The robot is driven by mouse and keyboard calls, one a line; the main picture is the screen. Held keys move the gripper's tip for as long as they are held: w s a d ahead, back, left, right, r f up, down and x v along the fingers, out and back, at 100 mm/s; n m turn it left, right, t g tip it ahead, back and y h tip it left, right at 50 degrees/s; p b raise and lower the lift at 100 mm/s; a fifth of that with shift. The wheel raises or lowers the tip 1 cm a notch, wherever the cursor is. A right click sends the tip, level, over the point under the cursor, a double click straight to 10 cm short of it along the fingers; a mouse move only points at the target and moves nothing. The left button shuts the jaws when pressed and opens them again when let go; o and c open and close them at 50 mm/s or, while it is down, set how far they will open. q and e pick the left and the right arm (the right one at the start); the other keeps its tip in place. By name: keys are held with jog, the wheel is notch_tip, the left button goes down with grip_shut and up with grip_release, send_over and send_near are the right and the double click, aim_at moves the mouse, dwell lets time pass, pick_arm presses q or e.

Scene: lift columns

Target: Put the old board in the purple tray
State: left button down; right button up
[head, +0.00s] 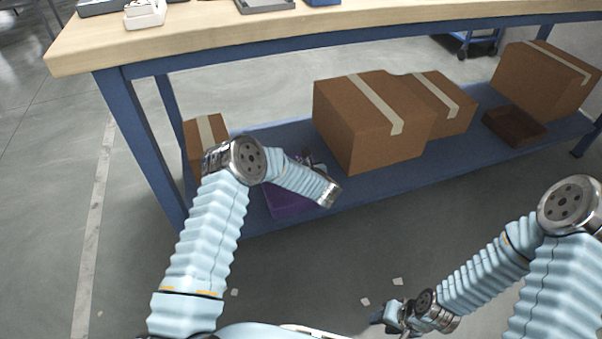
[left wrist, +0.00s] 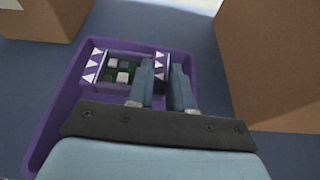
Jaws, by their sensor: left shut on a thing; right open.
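The purple tray (head: 290,205) lies on the low blue shelf, partly hidden by my left arm; its rim also shows in the left wrist view (left wrist: 67,88). The old board (left wrist: 122,70), with green, dark and white patches between ends marked with white triangles, is inside the tray's outline in that view. My left gripper (left wrist: 164,68) is shut on its right end. Whether the board touches the tray floor cannot be told. In the head view my left arm hides the fingers. My right gripper (head: 386,317) is open and empty, low over the floor.
Cardboard boxes stand on the shelf, a small one (head: 206,140) left of the tray and a large one (head: 365,120) right of it. A brown open box (head: 514,127) lies further right. The wooden tabletop (head: 200,38) overhangs the shelf; a blue leg (head: 140,145) stands left.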

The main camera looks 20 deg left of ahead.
pick_arm(q)
jog(key=shift+w+a+f, duration=0.25)
jog(key=shift+w+f, duration=0.3)
jog(key=shift+f, duration=0.1)
jog(key=shift+w+a+f, duration=0.1)
jog(key=shift+w+f, duration=0.1)
jog(key=shift+f, duration=1.55)
jog(key=shift+f+b, duration=0.6)
jog(key=shift+b, duration=0.45)
jog(key=c, duration=1)
grip_release()
